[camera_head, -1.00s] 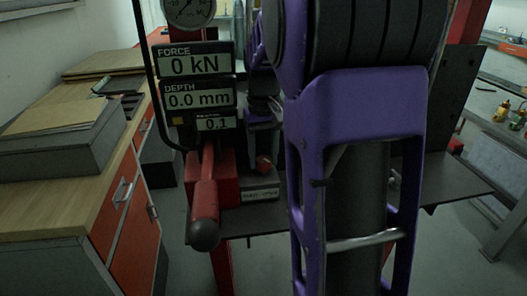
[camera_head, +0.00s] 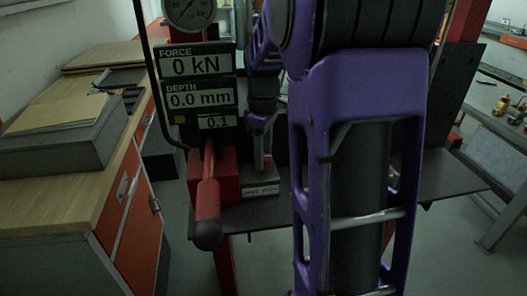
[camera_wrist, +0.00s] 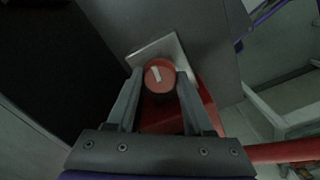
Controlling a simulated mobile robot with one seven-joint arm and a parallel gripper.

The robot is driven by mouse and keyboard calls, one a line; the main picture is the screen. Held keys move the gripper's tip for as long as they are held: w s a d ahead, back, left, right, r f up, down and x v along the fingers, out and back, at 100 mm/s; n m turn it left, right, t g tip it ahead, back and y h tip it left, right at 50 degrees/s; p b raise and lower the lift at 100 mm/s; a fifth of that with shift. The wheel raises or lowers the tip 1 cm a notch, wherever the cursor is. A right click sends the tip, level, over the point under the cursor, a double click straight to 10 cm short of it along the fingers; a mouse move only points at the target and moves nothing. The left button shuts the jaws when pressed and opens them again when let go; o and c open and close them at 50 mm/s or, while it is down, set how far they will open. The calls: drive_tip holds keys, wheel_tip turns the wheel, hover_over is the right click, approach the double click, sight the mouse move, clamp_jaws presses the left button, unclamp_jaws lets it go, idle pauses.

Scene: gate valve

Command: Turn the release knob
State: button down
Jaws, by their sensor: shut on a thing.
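The release knob is a round red knob (camera_wrist: 159,75) with a white mark on its face, in the middle of the wrist view. My gripper (camera_wrist: 159,84) has its two grey fingers on either side of it, closed on it. The knob sits by a red block (camera_wrist: 203,108) on the press. In the head view my gripper (camera_head: 263,150) is at the red base, just above a small label plate (camera_head: 261,190). There the knob is mostly hidden behind the fingers.
A red lever with a black ball end (camera_head: 207,210) hangs left of my gripper. Above it, the display panel (camera_head: 201,95) reads 0 kN and 0.0 mm, under a round gauge (camera_head: 188,12). A wooden-topped bench (camera_head: 60,215) stands left, another table with small items right.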

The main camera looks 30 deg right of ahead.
drive_tip(key=shift+n, duration=0.5)
drive_tip(key=shift+c, duration=1.4)
unclamp_jaws()
drive_tip(key=shift+r, duration=0.15)
wheel_tip(320, 180, up, 17)
